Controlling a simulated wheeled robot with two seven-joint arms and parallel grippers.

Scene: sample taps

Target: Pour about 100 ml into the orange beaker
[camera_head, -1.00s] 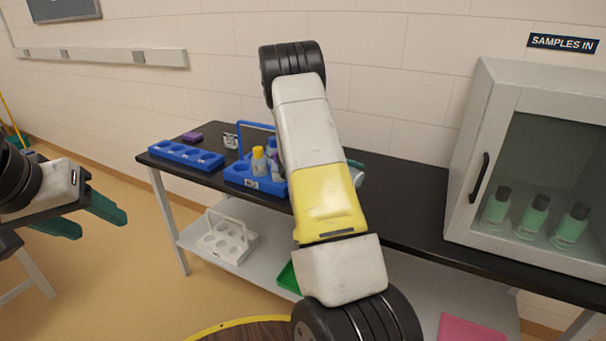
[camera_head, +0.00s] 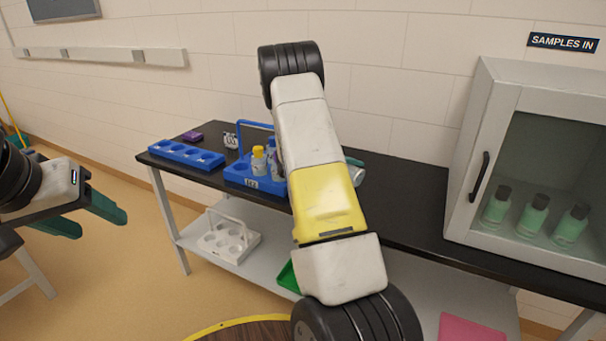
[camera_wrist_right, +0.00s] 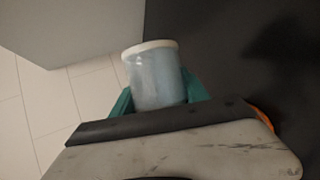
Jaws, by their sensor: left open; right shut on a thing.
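In the right wrist view my right gripper (camera_wrist_right: 158,95) is shut on a pale blue-grey translucent container (camera_wrist_right: 155,78) with a white rim, held between its teal fingers. The inside of the container and any liquid level cannot be read. An orange edge (camera_wrist_right: 263,118) shows behind the gripper body at the right; most of it is hidden, so I cannot tell if it is the orange beaker. In the head view my right arm covers the middle of the bench and mostly hides its gripper. My left gripper (camera_head: 102,224) is open and empty at the left, away from the bench.
The black bench (camera_head: 405,205) holds a blue rack (camera_head: 187,154), a blue carrier (camera_head: 240,176) with bottles, and a white cabinet (camera_head: 482,175) with several green bottles. A white carrier (camera_head: 229,238) and a green tray (camera_head: 288,278) are on the lower shelf.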

